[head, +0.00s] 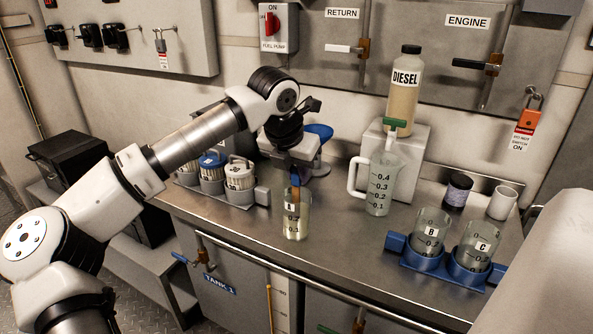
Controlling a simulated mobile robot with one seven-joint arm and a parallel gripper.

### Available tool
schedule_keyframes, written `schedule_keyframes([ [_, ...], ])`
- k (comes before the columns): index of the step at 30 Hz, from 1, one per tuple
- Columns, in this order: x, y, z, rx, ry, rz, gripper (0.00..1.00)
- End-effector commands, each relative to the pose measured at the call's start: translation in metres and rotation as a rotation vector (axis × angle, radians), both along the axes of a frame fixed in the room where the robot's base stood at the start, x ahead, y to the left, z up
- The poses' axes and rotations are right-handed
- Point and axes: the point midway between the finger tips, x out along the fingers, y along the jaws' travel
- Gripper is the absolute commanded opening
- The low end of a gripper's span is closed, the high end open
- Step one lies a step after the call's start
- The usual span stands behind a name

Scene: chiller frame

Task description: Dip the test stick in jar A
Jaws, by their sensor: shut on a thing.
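My gripper (297,178) points down over the mouth of a clear jar (297,226) near the counter's front edge. This jar holds pale yellow liquid in its lower part. Its label is too small to read surely, so I cannot tell that it is jar A. A small orange-brown piece, seemingly the test stick (296,196), shows below my gripper at the jar's mouth. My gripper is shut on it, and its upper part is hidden. I cannot tell whether its lower end touches the liquid. Jars B (431,234) and C (477,247) stand to the right.
A blue holder (407,258) carries jars B and C. A clear measuring jug (380,183) stands before a grey block (412,146) bearing a DIESEL bottle (403,92). Filter-like canisters (240,175) stand left of my gripper. A dark spool (457,190) and white cup (502,202) stand right.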

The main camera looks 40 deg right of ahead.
Motion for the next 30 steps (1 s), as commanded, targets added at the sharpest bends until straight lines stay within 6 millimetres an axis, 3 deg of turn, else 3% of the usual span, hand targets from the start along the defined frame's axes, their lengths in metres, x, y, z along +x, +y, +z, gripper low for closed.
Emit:
schedule_keyframes([
  [8, 0.000, 0.000, 0.002, 0.000, 0.000, 0.000, 0.00],
  [30, 0.000, 0.000, 0.062, -0.001, -0.001, 0.000, 0.00],
])
